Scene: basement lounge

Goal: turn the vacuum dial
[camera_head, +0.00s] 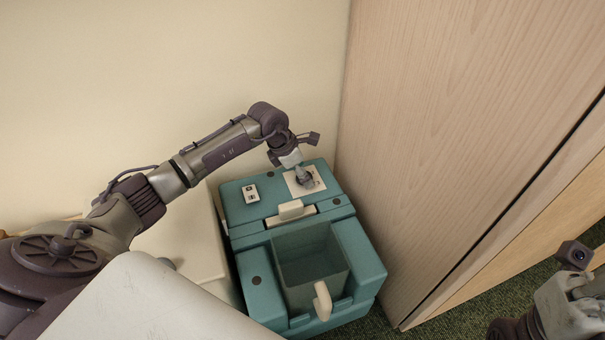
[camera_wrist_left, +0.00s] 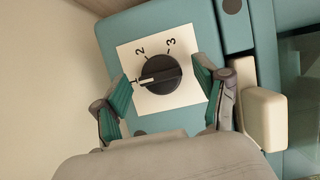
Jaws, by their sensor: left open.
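The teal vacuum (camera_head: 240,206) stands on the floor against the wall. In the left wrist view, its black dial (camera_wrist_left: 160,74) sits on a white plate (camera_wrist_left: 186,42) marked 2 and 3; a further mark by the pointer is partly hidden. The dial's pale pointer line points left in that view. My left gripper (camera_head: 303,178) is over the dial plate in the head view. In the wrist view, its open fingers (camera_wrist_left: 168,98) stand on either side of the dial, apart from it. My right gripper (camera_head: 583,284) is partly in view at the lower right, far from the vacuum.
A wooden cabinet panel (camera_head: 440,120) stands close on the vacuum's right. The cream wall (camera_head: 150,70) is behind. A pale box-like surface (camera_head: 195,245) is on the left. Green carpet (camera_head: 480,305) shows at lower right. A cream latch (camera_wrist_left: 262,118) is near my left gripper.

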